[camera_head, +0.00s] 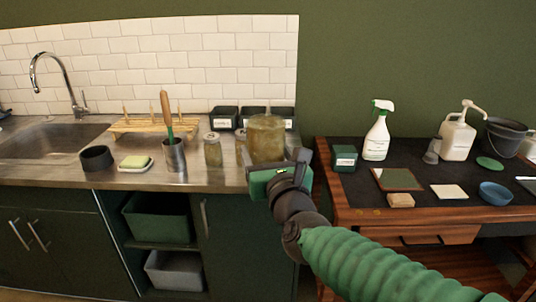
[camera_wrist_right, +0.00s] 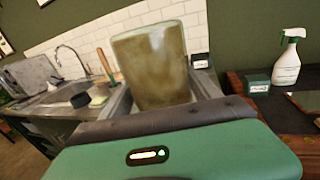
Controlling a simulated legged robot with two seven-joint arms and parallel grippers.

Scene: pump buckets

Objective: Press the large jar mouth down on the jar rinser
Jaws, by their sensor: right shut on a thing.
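The large jar (camera_head: 266,136) is cloudy yellow-brown glass and stands out above the right end of the steel counter. My right gripper (camera_head: 272,162) is shut on it, with one finger on each side. In the right wrist view the jar (camera_wrist_right: 152,65) sits between the fingers and looks slightly tilted there. I cannot tell which way its mouth faces or whether it touches the counter. I cannot make out a jar rinser for certain; a dark round piece (camera_head: 97,158) sits by the sink. My left gripper is out of view.
The sink (camera_head: 50,140) and tap (camera_head: 62,82) are at left. A soap dish (camera_head: 135,163), a metal cup with a brush (camera_head: 174,155) and a small jar (camera_head: 213,150) stand left of the large jar. Dark boxes (camera_head: 224,118) are behind it. A spray bottle (camera_head: 377,135) stands on the right table.

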